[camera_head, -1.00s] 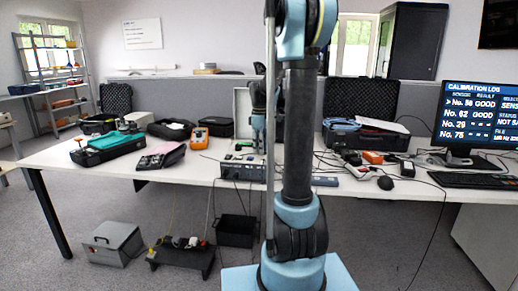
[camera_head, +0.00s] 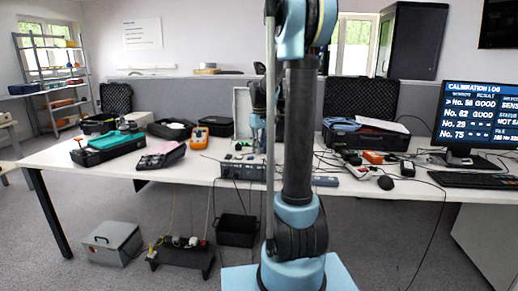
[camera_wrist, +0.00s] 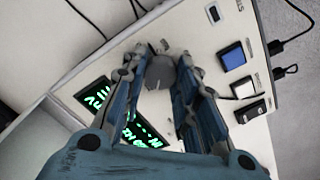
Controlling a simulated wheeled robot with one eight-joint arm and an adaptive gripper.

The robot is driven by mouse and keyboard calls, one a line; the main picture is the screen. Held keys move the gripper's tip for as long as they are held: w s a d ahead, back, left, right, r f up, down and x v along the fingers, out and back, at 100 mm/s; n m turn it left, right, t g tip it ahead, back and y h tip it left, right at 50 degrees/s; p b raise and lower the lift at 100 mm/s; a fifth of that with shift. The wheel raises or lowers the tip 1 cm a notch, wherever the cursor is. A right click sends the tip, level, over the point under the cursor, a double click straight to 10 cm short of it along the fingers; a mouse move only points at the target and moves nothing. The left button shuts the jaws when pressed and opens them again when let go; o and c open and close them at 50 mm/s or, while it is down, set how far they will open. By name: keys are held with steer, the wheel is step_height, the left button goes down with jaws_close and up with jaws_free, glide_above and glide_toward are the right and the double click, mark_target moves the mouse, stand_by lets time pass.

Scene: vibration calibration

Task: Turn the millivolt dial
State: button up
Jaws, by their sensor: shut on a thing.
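The millivolt dial looks like a grey round knob (camera_wrist: 160,70) on the pale panel of an instrument (camera_wrist: 210,30) in the wrist view. My gripper (camera_wrist: 164,62) is shut on the knob, with one blue finger on each side of it. The fingers partly cover two dark displays with green characters (camera_wrist: 95,93). In the head view the grey instrument (camera_head: 232,170) stands at the table's front edge, and my gripper (camera_head: 257,146) reaches down onto it. My own arm hides part of that area, and the knob is too small to make out there.
Cables plug into the instrument's side. An orange meter (camera_head: 199,138), an open case (camera_head: 365,139) and a monitor (camera_head: 478,117) share the white table (camera_head: 60,157).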

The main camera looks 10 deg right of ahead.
steer(key=m, duration=0.4)
steer(key=shift+w+m, duration=0.15)
steer(key=shift+m, duration=0.15)
steer(key=m, duration=0.3)
steer(key=shift+r+m, duration=0.1)
steer(key=shift+m, duration=0.2)
steer(key=m, duration=0.4)
steer(key=shift+m, duration=2.1)
steer(key=o, duration=1.1)
